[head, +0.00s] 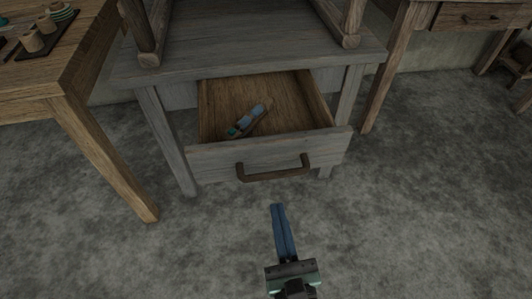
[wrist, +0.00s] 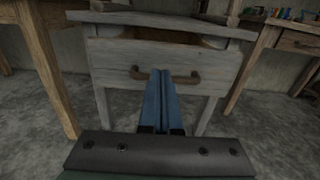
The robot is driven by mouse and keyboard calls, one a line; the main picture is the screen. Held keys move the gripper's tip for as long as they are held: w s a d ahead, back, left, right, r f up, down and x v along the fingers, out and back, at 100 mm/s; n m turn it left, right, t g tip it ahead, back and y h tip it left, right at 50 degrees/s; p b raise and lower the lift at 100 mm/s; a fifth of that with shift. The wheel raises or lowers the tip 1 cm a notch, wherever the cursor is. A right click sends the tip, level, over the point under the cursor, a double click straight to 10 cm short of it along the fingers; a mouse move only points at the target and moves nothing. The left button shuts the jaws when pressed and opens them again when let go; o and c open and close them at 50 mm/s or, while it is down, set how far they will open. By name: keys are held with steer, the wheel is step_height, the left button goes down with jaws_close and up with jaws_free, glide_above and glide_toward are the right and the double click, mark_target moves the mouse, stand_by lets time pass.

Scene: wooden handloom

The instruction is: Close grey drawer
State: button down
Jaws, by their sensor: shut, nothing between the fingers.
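The grey drawer (head: 217,159) is pulled out of the grey table (head: 220,66) in the head view. Its wooden inside shows, with a small blue and brown item (head: 249,120) lying in it. A dark brown bar handle (head: 274,175) is fixed to its front. My gripper (head: 277,207) is shut and empty, in front of the drawer and apart from it in the head view. In the wrist view the blue fingers (wrist: 161,74) point at the drawer front (wrist: 112,56) and overlap the middle of the handle (wrist: 186,79), hiding part of it.
A brown wooden table (head: 62,88) with spools on a dark tray (head: 40,36) stands at left. Another wooden table with a small drawer (head: 470,17) stands at back right. Wooden legs (head: 142,35) rest on the grey table top. The grey floor (head: 400,220) around the drawer is clear.

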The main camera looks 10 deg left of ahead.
mark_target(264, 145)
steer(key=x, duration=1.4)
steer(key=shift+f, duration=0.1)
